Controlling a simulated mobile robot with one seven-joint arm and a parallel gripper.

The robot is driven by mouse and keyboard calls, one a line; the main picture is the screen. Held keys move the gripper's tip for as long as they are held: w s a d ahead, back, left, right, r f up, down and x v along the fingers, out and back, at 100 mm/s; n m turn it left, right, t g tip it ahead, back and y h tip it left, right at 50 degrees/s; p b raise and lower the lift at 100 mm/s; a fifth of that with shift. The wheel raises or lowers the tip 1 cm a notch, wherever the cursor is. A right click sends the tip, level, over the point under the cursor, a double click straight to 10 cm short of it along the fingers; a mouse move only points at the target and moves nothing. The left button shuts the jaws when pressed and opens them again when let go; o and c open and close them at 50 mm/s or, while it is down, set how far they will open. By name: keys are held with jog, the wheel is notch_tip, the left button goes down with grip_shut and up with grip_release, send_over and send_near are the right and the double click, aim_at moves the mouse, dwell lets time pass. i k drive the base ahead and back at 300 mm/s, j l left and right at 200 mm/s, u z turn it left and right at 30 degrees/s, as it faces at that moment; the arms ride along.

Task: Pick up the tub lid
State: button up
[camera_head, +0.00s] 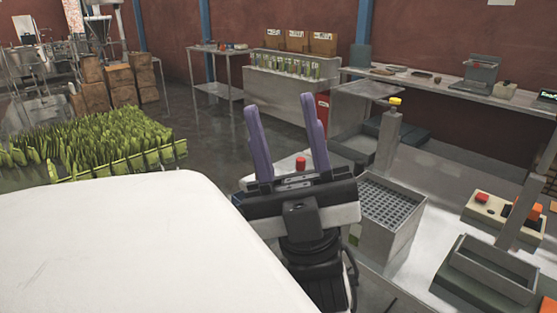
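My gripper (283,104) is near the middle of the view, with its two purple fingers pointing up and apart. It is open and nothing shows between the fingers. I cannot make out a tub lid for certain in this view. My gripper and wrist hide part of the steel bench behind them. A large white rounded surface fills the lower left and hides what lies under it.
A steel bench (425,240) at the right holds a perforated box (392,205), a yellow-topped post (388,135) and a control box with coloured buttons (497,212). Green pouches (95,145) fill the left. A wall shelf (430,85) and cardboard boxes (120,80) stand behind. Open floor lies between.

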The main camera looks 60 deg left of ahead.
aim_at(298, 162)
jog(key=u, duration=1.6)
